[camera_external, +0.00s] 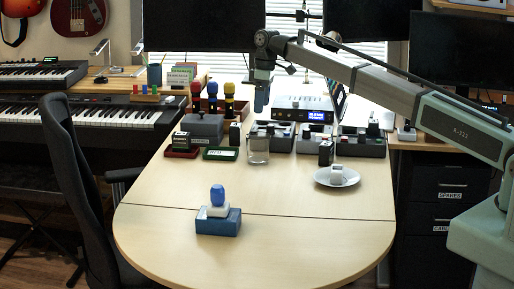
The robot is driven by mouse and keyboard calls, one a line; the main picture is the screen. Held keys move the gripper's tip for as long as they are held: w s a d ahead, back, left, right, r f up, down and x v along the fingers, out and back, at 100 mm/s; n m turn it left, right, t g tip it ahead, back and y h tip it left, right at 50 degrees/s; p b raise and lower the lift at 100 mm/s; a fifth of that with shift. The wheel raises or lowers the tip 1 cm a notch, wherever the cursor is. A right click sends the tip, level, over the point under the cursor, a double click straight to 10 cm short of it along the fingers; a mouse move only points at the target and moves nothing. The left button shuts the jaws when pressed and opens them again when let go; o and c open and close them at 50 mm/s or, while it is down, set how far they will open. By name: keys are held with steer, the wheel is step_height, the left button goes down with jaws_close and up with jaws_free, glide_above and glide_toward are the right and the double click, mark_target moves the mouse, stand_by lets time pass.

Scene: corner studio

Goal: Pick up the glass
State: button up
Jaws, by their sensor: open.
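A small clear glass (258,150) stands upright on the wooden table, in front of a row of dark boxes. It looks empty, but it is too small to be sure. My gripper (262,102) hangs pointing down above and behind the glass in the picture, apart from it. My gripper is open, and nothing shows between its fingers, though they are small here. My arm reaches in from the right.
Dark boxes (361,146) stand close behind the glass. A green-edged tray (220,154) lies to its left, a small black item (325,153) and a white plate (322,178) to its right. A blue box (218,225) sits nearer the front. The table front (290,250) is mostly clear.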

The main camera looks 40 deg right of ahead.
mark_target(258, 141)
steer(key=shift+s+a+f+n, duration=0.1)
steer(key=shift+a+f+n, duration=0.2)
steer(key=shift+f+n, duration=1.65)
steer(key=shift+a+f+n, duration=0.35)
steer(key=shift+f+n, duration=0.9)
steer(key=shift+f, duration=1.35)
steer(key=shift+s+a+f+n, duration=0.1)
steer(key=shift+a+f+n, duration=0.2)
steer(key=shift+f+n, duration=1.65)
steer(key=shift+f+m, duration=0.35)
steer(key=c, duration=1)
steer(key=shift+c, duration=0.2)
steer(key=shift+r, duration=0.15)
